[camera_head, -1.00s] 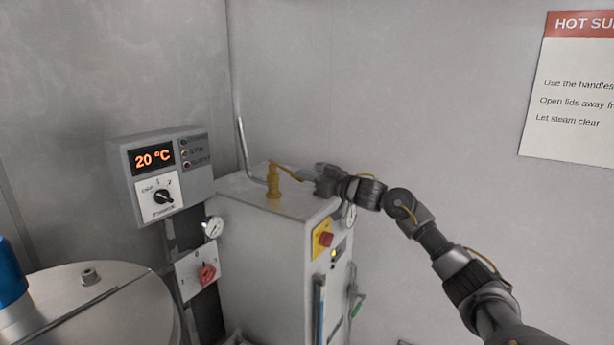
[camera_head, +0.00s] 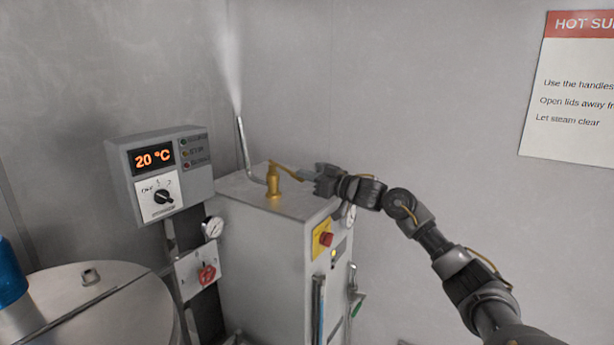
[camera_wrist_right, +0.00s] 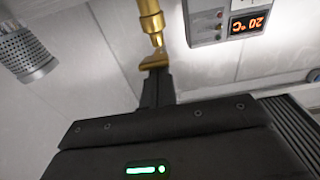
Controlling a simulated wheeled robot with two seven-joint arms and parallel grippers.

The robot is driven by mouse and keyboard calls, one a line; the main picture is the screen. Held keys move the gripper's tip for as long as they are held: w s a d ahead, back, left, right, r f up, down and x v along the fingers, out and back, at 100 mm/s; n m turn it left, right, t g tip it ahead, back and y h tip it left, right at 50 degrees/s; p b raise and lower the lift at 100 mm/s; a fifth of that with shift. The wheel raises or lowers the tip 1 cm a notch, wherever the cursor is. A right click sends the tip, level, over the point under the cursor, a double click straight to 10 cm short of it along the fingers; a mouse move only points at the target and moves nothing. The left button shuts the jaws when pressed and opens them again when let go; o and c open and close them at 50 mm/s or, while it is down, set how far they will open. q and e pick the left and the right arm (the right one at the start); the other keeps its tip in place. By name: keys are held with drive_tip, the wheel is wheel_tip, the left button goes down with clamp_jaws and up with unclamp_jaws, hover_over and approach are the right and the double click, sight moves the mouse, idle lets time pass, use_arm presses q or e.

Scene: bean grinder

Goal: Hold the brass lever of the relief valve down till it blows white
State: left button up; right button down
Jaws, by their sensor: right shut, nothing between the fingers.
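The brass relief valve (camera_head: 273,184) stands on top of the grey boiler cabinet (camera_head: 245,240). Its brass lever (camera_head: 285,168) sticks out to the right from the valve's top. My right gripper (camera_head: 308,175) is shut and empty, with its fingertips at the lever's outer end. In the right wrist view the shut fingers (camera_wrist_right: 157,86) meet the lever's end (camera_wrist_right: 154,62), seemingly touching it. White steam (camera_head: 230,62) rises from the open top of the bent outlet pipe (camera_head: 242,145) beside the valve. My left gripper is not in view.
A control box (camera_head: 160,170) reading 20 °C is on the left, above a panel with a red knob (camera_head: 207,274). A round metal lid (camera_head: 100,305) fills the lower left. A warning sign (camera_head: 570,95) hangs on the right wall.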

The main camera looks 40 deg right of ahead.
idle(0.5)
drive_tip(key=s+d+r, duration=0.1)
drive_tip(key=s+d, duration=0.1)
drive_tip(key=s, duration=0.3)
drive_tip(key=s+d+r+b, duration=0.1)
drive_tip(key=s+d+r, duration=0.1)
drive_tip(key=s, duration=0.3)
drive_tip(key=shift+s+r, duration=0.2)
drive_tip(key=shift+r, duration=0.05)
idle(0.5)
